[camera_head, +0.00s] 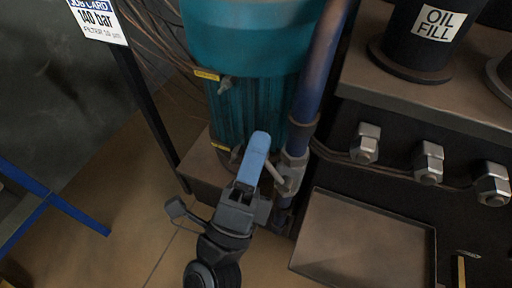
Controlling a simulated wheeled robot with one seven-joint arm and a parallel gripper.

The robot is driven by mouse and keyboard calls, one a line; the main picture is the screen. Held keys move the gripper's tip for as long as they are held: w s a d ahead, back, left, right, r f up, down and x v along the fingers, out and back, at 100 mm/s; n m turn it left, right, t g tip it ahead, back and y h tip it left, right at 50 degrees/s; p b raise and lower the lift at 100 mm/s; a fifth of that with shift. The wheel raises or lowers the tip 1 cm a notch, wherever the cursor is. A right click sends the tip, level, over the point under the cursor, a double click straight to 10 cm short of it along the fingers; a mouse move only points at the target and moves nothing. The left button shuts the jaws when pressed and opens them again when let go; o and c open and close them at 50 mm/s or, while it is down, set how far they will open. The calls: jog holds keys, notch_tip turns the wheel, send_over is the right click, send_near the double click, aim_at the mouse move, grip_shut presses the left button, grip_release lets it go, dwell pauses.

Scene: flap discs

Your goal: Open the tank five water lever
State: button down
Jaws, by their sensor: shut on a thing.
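A blue lever handle (256,156) stands out beside a grey valve body (291,174) on a blue upright pipe (318,75). A short pale rod (274,174) runs between the valve and the handle. My gripper (245,194) is shut on the lower part of the blue handle; the upper part sticks out beyond the fingers. The gripped part is hidden by the fingers. No tank number can be read in this view.
A teal ribbed cylinder (253,107) stands just behind the handle. A shallow tray (364,243) and a row of grey fittings (429,163) lie to the right. A dark post with a job card (97,18) stands left. Open floor (125,200) lies at left.

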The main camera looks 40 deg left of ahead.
jog(key=shift+d, duration=0.15)
jog(key=c, duration=0.8)
grip_release()
jog(key=shift+p+v, duration=0.4)
jog(key=shift+v, duration=3.5)
